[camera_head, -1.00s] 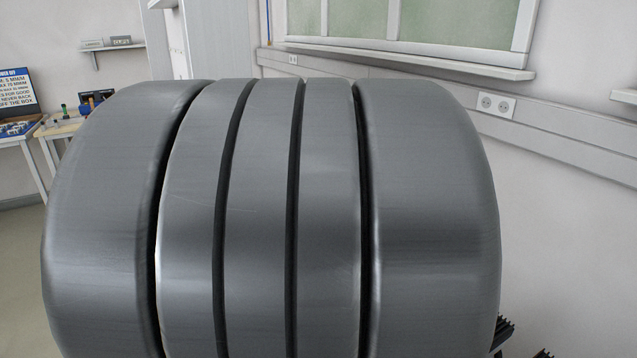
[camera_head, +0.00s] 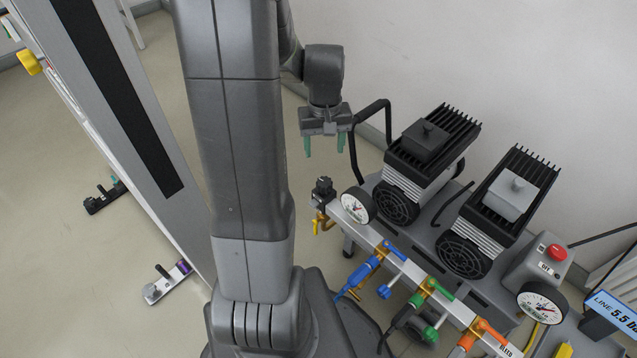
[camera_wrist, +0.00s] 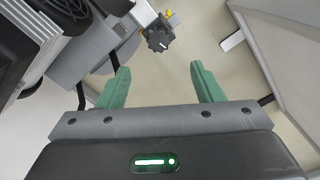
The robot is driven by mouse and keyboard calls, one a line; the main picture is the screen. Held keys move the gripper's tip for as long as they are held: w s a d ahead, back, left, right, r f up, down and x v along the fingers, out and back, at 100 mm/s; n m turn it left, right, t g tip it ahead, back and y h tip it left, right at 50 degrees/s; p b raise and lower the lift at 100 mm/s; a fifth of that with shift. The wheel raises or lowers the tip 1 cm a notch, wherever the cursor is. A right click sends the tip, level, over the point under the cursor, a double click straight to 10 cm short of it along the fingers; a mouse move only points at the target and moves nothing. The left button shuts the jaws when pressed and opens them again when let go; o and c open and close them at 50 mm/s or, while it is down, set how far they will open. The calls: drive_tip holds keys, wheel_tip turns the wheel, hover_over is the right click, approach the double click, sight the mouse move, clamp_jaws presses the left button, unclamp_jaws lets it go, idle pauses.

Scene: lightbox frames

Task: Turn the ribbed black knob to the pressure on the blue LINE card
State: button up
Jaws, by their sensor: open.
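The ribbed black knob (camera_head: 323,187) sits at the left end of the compressor bench, above a brass fitting. It also shows in the wrist view (camera_wrist: 158,38), beyond my fingertips and roughly between them. My gripper (camera_head: 325,147) has green fingers and is open and empty, above and apart from the knob; its fingers also show in the wrist view (camera_wrist: 160,78). The blue LINE card (camera_head: 618,312) is at the right edge, partly cut off, reading "LINE 5.5" and a cropped unit. A round white gauge (camera_head: 356,206) stands just right of the knob; its reading is too small to tell.
Two black-finned compressor units (camera_head: 432,145) (camera_head: 508,195) stand right of the knob. Blue (camera_head: 363,270), green (camera_head: 425,290) and orange (camera_head: 485,335) valves line the front rail. A second gauge (camera_head: 541,302) and a red button (camera_head: 557,252) are at the right. Open floor lies left of the bench.

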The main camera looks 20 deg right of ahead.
sight(324, 182)
drive_tip(key=f+b, duration=0.1)
drive_tip(key=f, duration=0.4)
drive_tip(key=f+b, duration=0.2)
drive_tip(key=f, duration=0.2)
drive_tip(key=f+b, duration=0.1)
drive_tip(key=f, duration=0.4)
drive_tip(key=shift+w+d+f+b, duration=0.2)
drive_tip(key=shift+w+f+b, duration=0.05)
drive_tip(key=shift+f+b, duration=0.1)
drive_tip(key=shift+r, duration=0.1)
drive_tip(key=shift+c, duration=0.2)
drive_tip(key=c, duration=0.9)
